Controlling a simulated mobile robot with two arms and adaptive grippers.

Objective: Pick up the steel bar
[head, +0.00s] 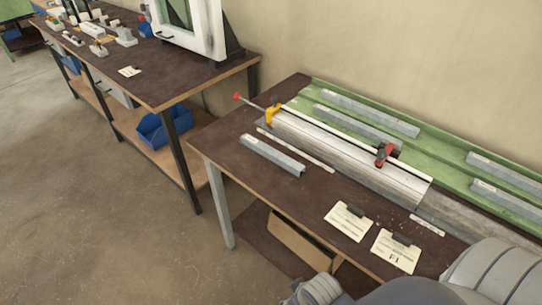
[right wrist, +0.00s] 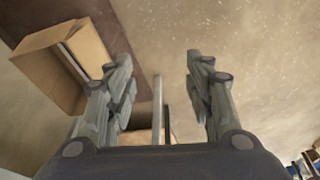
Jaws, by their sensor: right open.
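A grey steel bar (head: 272,155) lies flat on the dark bench top (head: 232,150), left of the long silver profile (head: 345,155), apart from it. Similar grey bars lie on the green surface behind, one of them (head: 372,113) near its middle; which one the task means is not marked. A yellow clamp (head: 272,113) and a red clamp (head: 385,154) sit on the profile. My right gripper (right wrist: 160,78) is open and empty in the right wrist view, with a cardboard box (right wrist: 65,62) and the floor beyond it. The left gripper is not in view.
The cardboard box also shows under the bench in the head view (head: 300,245). Another table (head: 150,85) with small parts stands at left, a blue bin (head: 165,130) below it. Floor is open at left.

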